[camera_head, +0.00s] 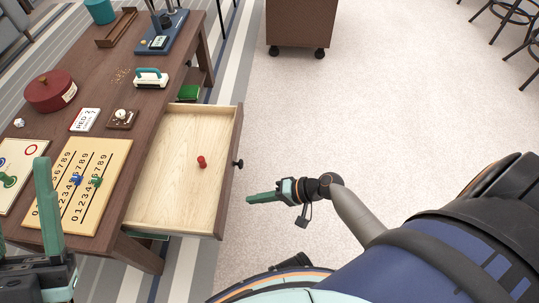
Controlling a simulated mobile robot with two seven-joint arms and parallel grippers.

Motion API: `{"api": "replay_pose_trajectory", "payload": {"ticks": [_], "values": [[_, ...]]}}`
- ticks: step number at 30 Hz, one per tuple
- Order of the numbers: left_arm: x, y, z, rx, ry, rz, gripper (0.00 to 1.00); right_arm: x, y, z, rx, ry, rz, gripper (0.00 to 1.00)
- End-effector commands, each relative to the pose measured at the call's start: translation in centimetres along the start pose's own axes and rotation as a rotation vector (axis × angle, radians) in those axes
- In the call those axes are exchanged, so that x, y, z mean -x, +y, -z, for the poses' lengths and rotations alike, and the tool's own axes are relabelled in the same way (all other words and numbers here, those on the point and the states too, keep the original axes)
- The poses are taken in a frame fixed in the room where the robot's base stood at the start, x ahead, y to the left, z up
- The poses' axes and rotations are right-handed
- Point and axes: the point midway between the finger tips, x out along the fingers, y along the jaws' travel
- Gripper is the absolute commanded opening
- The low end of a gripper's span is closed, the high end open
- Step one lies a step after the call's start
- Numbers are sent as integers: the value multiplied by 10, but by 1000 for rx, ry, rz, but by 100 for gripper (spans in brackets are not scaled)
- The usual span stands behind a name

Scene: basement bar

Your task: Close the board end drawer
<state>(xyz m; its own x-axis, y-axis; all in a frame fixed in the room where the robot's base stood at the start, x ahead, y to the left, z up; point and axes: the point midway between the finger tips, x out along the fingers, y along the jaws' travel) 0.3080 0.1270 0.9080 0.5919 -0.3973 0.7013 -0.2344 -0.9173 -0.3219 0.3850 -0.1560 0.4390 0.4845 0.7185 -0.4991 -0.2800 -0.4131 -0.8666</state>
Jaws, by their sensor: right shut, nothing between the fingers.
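The board end drawer (228,195) is pulled out from the right side of the brown table (165,98). It has a pale wood inside and a dark round knob (238,163) on its front. A small red peg (202,161) is in the drawer. My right gripper (262,198) is shut and empty. It is to the right of the drawer front, below the knob in the picture, apart from both. My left gripper (27,215) is at the lower left beside the game boards, its green fingers apart; part of it is cut off by the picture edge.
The scoring board (112,165) with blue and green pegs lies on the table beside the drawer. A red round box (50,91), a teal-handled item (151,77) and cards (85,120) are farther back. A brown wheeled cabinet (298,25) stands beyond; the floor right of the drawer is clear.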

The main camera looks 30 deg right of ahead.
Motion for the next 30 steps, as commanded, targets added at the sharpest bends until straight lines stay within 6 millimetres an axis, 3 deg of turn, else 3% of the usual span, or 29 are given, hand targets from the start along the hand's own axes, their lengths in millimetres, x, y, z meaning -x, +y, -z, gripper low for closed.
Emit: {"api": "replay_pose_trajectory", "payload": {"ticks": [3,10,30], "values": [[7,5,-7,15,5,-7,50,-27,2,0,-1,-1,4,0],[9,9,-10,31,1,-13,50,-53,-16,0,2,0,1,0],[10,9,-11,31,-4,-13,50,-62,-22,0,1,1,-1,0]]}}
